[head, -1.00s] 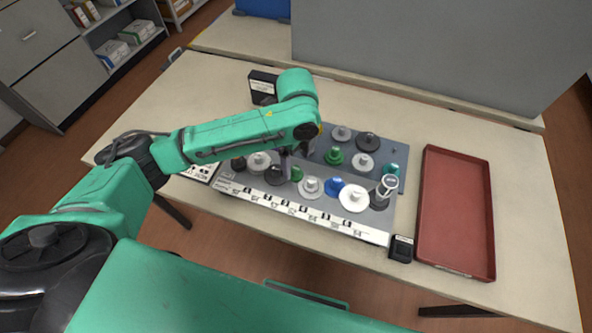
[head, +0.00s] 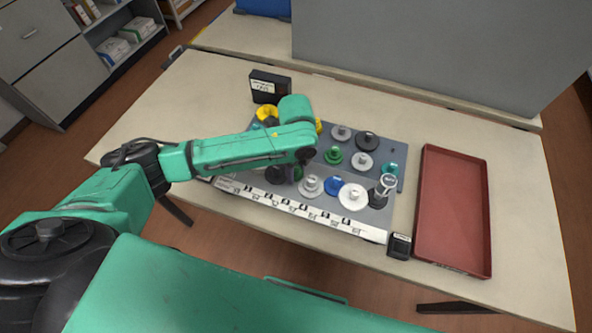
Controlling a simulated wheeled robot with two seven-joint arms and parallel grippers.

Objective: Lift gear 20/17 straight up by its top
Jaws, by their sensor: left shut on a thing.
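A grey gear board (head: 240,186) lies on the table with several gears on it. My left gripper (head: 289,168) is over its front row, mostly hidden behind my own wrist and forearm. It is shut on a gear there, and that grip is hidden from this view. A dark gear (head: 275,175) sits right by the jaws. The front row also holds a light grey gear (head: 311,188), a blue gear (head: 333,187) and a white gear (head: 352,199). The number 20/17 is too small to read on any gear. My right gripper is not in view.
A red tray (head: 453,262) stands to the right, empty. A small black device (head: 399,246) is at the board's front right corner. A black box (head: 270,87) stands behind the board. Neighbouring gears stand close together. The table's left side is clear.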

